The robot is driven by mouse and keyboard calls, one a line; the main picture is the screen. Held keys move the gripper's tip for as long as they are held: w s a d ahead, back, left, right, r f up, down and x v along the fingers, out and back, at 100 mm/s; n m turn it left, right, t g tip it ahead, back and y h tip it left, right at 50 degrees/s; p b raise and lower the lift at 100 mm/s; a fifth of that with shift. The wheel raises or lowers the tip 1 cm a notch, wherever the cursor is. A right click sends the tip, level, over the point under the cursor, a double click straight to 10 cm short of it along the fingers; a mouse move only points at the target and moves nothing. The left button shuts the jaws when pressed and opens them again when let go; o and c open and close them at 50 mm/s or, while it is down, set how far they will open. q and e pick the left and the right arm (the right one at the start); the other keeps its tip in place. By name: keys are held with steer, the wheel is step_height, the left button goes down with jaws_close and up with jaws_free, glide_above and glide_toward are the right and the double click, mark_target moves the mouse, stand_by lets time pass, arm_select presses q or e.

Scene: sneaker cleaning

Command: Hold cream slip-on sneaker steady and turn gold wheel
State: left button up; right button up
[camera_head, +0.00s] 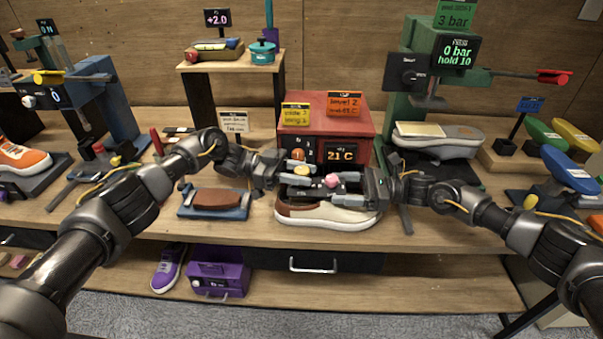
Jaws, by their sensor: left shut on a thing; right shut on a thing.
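The cream slip-on sneaker (335,219) lies on the front part of the table, below both grippers. It has a white sole and a brown patch at its left end; its top is largely hidden by the grippers. A gold wheel (301,170) shows above the sneaker's left part. My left gripper (302,177) comes in from the left and appears shut on the gold wheel. My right gripper (331,184) comes in from the right and appears shut on a pink knob (332,181) above the sneaker. How the wheel and knob join the sneaker is hidden.
A red box (327,106) with a 21 C display stands close behind the grippers. A blue tray (184,207) with a brown block lies left of the sneaker. A green press (410,48) with a grey shoe (465,145) stands at the back right. The table's front edge is close.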

arm_select(q)
steer(key=shift+s+d+f+g, duration=0.1)
steer(key=shift+d+f+g, duration=0.05)
steer(key=shift+g, duration=0.15)
steer(key=o, duration=0.9)
steer(key=shift+o, duration=0.2)
steer(key=shift+a, duration=0.2)
steer(key=v, duration=1.2)
steer(key=shift+r, duration=0.2)
